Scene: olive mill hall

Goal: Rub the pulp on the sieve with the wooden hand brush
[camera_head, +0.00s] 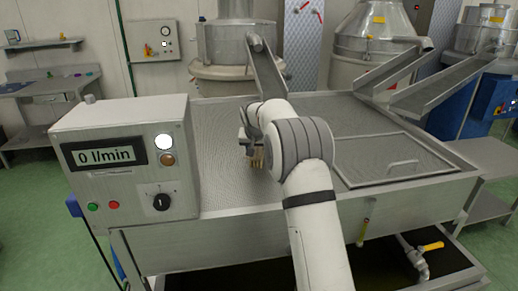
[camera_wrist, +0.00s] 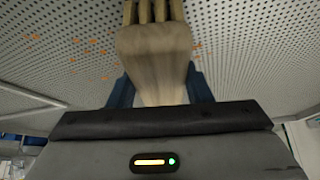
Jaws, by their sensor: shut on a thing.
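In the wrist view, a pale wooden hand brush (camera_wrist: 155,55) is held between the blue fingers of my gripper (camera_wrist: 160,88). Its bristle end points away toward the perforated sieve (camera_wrist: 60,55). Several small orange bits of pulp (camera_wrist: 90,41) lie scattered on the sieve on both sides of the brush. In the head view, my gripper (camera_head: 246,140) is over the sieve (camera_head: 215,125), with the brush's bristles (camera_head: 257,158) at or close above its surface. My arm hides part of the sieve. I cannot tell whether the bristles touch it.
A control box (camera_head: 125,160) reading 0 l/min stands left of the sieve. A hatch cover with a handle (camera_head: 400,162) lies to the right. Metal chutes (camera_head: 400,70) and machines (camera_head: 235,45) rise behind. A valve (camera_head: 415,255) sits below the tank.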

